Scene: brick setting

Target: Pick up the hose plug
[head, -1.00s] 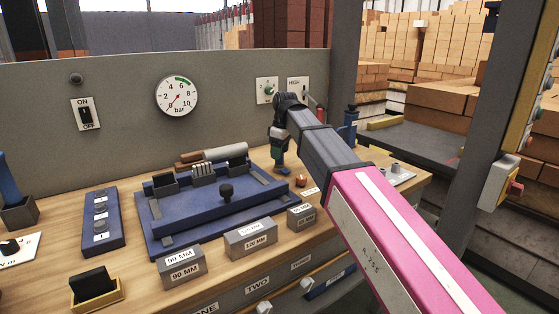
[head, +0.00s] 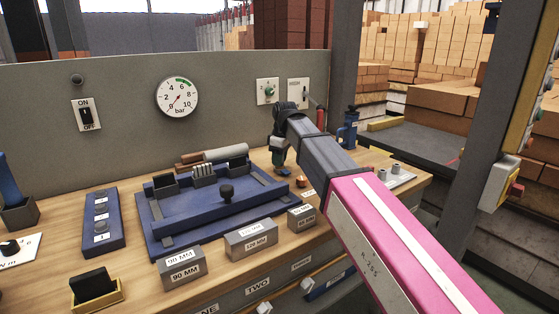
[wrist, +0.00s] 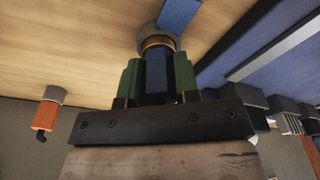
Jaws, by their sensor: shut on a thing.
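In the wrist view my gripper (wrist: 157,92) has its two green fingers shut on both sides of a dark blue body, which I take for the hose plug (wrist: 156,70). A brass ring and a grey round part (wrist: 149,35) show at its far end, close to the wooden bench top. I cannot tell whether it touches the bench or sits in something. In the head view my gripper (head: 279,158) is low over the bench, right of the blue fixture. There the plug is mostly hidden by the gripper and arm.
The blue fixture tray (head: 157,232) fills the bench's middle. Labelled grey blocks (head: 251,240) stand in front. A small copper-coloured piece (head: 301,182) lies just right of my gripper. A blue tool (head: 347,132) stands at the back right. The grey panel (head: 225,110) closes the back.

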